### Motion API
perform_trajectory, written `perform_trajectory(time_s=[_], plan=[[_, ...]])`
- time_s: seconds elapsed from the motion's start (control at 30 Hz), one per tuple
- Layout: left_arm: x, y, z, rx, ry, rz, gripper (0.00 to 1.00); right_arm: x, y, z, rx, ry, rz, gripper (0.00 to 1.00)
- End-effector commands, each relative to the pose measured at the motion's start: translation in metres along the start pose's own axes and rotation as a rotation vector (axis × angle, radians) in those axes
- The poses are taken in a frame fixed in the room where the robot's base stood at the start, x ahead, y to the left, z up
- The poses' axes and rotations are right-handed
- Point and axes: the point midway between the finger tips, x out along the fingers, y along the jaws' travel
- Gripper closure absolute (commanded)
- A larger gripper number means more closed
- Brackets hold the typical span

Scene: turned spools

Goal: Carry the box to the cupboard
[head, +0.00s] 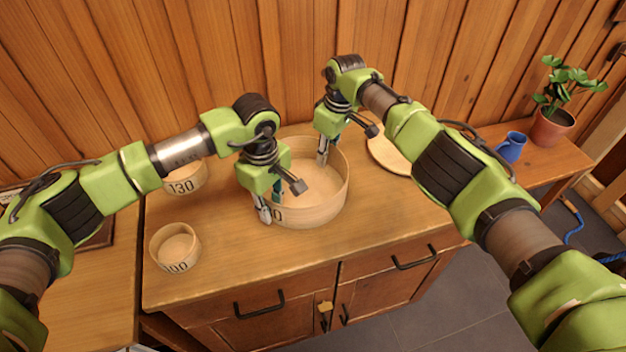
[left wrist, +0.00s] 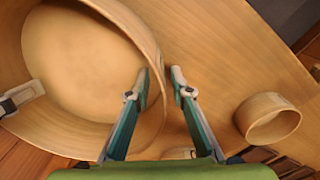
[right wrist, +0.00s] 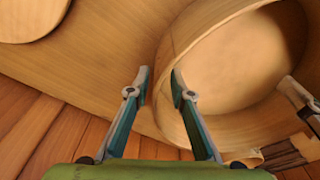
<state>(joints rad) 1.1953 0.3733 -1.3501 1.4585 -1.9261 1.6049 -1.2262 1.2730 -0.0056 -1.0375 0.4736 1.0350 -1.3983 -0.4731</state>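A large round pale wooden box (head: 322,212), open at the top, stands on the wooden counter (head: 400,225). A number on its front is partly hidden by my left gripper. My left gripper (head: 268,206) is at the box's front left wall; in the left wrist view one finger is inside the rim (left wrist: 157,50) and one outside, with a gap. My right gripper (head: 322,158) is at the back wall; in the right wrist view its fingers are apart on either side of the wall (right wrist: 170,62). A cupboard front (head: 300,310) with dark handles is below the counter.
Small round boxes marked 130 (head: 184,181) and 100 (head: 176,250) stand at the left. A flat round wooden disc (head: 388,152) lies behind my right arm. A blue mug (head: 512,147) and potted plant (head: 552,125) stand at the right. A plank wall closes the back.

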Motion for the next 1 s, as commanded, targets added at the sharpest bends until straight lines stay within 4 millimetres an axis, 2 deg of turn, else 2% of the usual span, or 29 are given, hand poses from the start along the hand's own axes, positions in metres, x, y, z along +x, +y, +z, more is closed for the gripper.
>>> perform_trajectory(time_s=[0.27,0.37,0.7,0.83,1.0], plan=[[-0.008,0.001,-0.001,0.0,0.001,0.001,0.79,0.0,0.0,0.0,0.0,0.0,0.0,0.79],[-0.022,0.001,-0.001,0.0,0.001,0.003,0.79,0.0,0.0,0.0,0.0,0.0,0.0,0.79],[-0.092,0.001,-0.001,0.0,0.002,0.002,0.79,0.0,0.0,0.0,0.0,0.0,0.0,0.79],[-0.11,0.001,0.0,0.0,0.0,0.002,0.79,0.0,0.0,0.0,0.0,0.0,0.0,0.79],[-0.12,0.0,0.0,0.0,0.0,0.0,0.79,-0.003,0.0,0.0,0.0,0.001,0.0,0.79]])
